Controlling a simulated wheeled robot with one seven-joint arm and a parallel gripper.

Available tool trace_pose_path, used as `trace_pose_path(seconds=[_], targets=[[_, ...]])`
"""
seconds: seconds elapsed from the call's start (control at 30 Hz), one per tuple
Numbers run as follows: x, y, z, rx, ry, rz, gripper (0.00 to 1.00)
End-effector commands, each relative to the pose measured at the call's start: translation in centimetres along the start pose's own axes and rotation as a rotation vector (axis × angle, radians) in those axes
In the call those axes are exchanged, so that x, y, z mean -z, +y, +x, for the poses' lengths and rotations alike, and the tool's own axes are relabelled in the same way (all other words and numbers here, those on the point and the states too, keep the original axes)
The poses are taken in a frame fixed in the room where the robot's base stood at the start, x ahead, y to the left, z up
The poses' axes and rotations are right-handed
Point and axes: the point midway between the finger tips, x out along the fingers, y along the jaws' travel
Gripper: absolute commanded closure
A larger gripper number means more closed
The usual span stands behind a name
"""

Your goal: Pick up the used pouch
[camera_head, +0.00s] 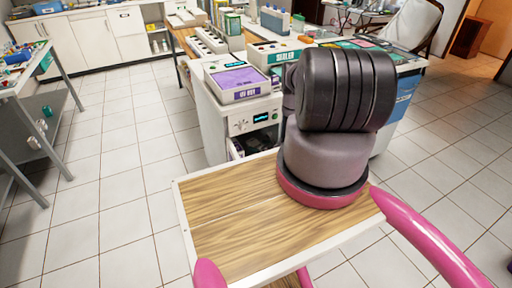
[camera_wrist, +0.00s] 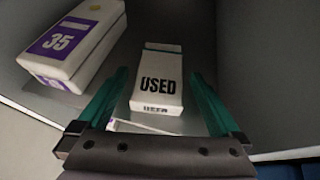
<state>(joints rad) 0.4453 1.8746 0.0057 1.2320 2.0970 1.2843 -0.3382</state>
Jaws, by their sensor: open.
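The used pouch (camera_wrist: 157,83) is a small white packet marked "USED" in black, seen in the wrist view near the middle. It lies on a dark grey surface inside what looks like a bin or drawer. My gripper (camera_wrist: 160,95) is open, with one green finger on each side of the pouch. I cannot tell whether the fingers touch it. In the head view I cannot make out the pouch, and my own arm blocks part of the scene.
A white box with a purple label "35" (camera_wrist: 75,42) lies just left of the pouch, close to my left finger. Grey walls (camera_wrist: 265,60) enclose the space. In the head view, a white cabinet (camera_head: 212,128) carries a purple-topped box (camera_head: 238,80). Tiled floor (camera_head: 110,170) is clear at left.

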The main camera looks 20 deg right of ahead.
Motion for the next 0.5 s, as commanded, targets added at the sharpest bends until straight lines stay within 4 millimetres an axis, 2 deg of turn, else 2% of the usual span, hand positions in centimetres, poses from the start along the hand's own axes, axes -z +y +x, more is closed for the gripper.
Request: trace_pose_path(seconds=[0.1, 0.33, 0.37, 0.5], targets=[[0.01, 0.05, 1.06, -0.001, -0.001, -0.001, 0.0], [-0.01, 0.02, 1.21, 0.0, 0.0, 0.0, 0.0], [-0.01, 0.02, 1.21, 0.0, 0.0, 0.0, 0.04], [-0.01, 0.01, 1.19, 0.0, 0.0, 0.0, 0.57]])
